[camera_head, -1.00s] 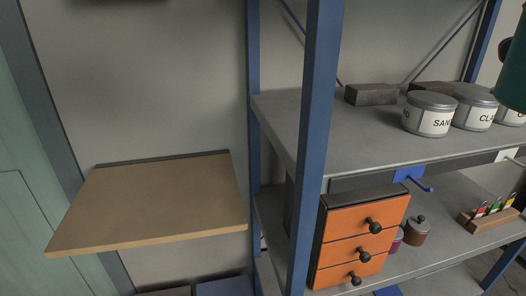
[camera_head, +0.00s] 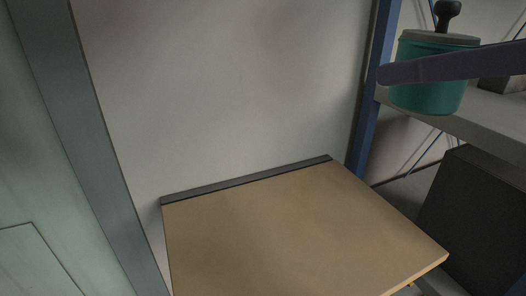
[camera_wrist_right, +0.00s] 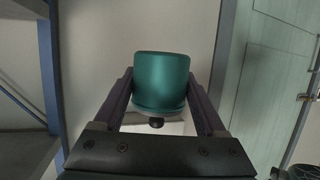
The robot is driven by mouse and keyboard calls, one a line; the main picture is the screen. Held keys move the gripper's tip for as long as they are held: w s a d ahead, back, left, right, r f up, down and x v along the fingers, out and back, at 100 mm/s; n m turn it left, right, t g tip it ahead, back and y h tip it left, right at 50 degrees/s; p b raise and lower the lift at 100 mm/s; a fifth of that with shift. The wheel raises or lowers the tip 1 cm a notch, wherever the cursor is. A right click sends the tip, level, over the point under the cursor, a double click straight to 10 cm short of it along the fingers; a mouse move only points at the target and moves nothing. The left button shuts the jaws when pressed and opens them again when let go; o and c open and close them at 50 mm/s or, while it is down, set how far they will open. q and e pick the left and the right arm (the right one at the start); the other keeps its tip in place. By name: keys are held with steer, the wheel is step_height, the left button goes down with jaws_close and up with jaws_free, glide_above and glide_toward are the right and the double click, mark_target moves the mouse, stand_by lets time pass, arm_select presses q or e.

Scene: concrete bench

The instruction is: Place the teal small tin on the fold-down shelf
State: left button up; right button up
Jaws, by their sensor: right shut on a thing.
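The teal small tin (camera_head: 428,97) has a grey lid with a black knob and is upright at the upper right of the head view. My right gripper (camera_head: 405,72) is shut on it, with one dark finger across its near side. In the right wrist view the tin (camera_wrist_right: 160,82) sits between both fingers of the gripper (camera_wrist_right: 160,75). The fold-down shelf (camera_head: 285,235) is a bare tan board in the lower middle of the head view. The tin is held up to the right of the shelf and apart from it. My left gripper is not in view.
A blue rack post (camera_head: 364,135) stands between the fold-down shelf and the grey rack shelf (camera_head: 488,120) at right. A dark panel (camera_head: 475,210) stands right of the board. A grey post (camera_head: 85,150) and a pale green door (camera_head: 35,190) are at left. The board's top is clear.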

mark_target(334, 239)
steer(key=w+a+f+m+t+h+b, duration=0.2)
steer(key=w+f+m+h+b, duration=0.15)
steer(key=w+f, duration=0.2)
arm_select(q)
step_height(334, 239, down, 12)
steer(key=b, duration=0.6)
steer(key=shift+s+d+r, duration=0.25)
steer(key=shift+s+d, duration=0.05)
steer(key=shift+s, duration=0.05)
arm_select(e)
steer(key=shift+n, duration=0.25)
steer(key=f, duration=1.9)
steer(key=shift+w+a+f, duration=0.1)
steer(key=shift+w+a, duration=0.1)
steer(key=shift+w, duration=0.05)
steer(key=shift+f, duration=0.1)
steer(key=o, duration=1.5)
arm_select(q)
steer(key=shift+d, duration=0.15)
